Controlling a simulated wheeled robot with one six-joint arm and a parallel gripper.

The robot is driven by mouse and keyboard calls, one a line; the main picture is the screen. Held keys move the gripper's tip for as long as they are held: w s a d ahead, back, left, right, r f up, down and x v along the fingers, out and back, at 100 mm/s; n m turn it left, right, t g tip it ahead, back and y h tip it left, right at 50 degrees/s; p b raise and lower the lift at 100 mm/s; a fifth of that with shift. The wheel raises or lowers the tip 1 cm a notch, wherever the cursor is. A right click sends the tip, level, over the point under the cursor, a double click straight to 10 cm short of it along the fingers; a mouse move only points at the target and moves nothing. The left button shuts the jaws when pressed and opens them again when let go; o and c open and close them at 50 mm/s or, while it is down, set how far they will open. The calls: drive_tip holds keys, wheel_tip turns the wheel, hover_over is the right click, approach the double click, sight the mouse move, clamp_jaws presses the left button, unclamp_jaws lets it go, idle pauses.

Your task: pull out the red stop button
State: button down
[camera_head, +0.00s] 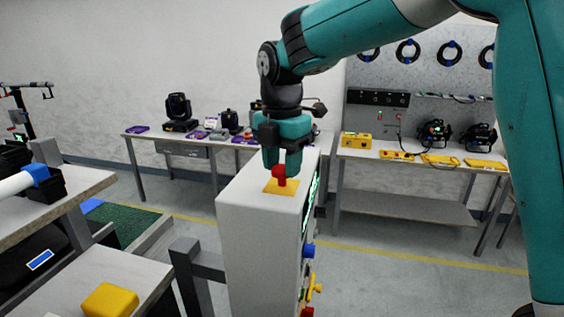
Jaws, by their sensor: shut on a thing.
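The red stop button (280,178) stands on a yellow plate (271,187) on the top face of a tall light-grey cabinet (262,203). My gripper (281,168) points down over the cabinet top and is shut on the red button. The far side of the button and the other finger are hidden or too small to make out.
The cabinet's right side carries a green display (311,204), a blue knob (308,250) and other coloured controls. A bench (430,167) with yellow boxes stands behind right, another bench behind left. A yellow block (110,300) lies on a near surface at lower left.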

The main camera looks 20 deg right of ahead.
sight(283, 167)
drive_tip(key=shift+r, duration=0.2)
drive_tip(key=c, duration=0.6)
unclamp_jaws()
wheel_tip(283, 167, up, 17)
drive_tip(key=shift+r+b, duration=0.2)
drive_tip(key=shift+b, duration=0.7)
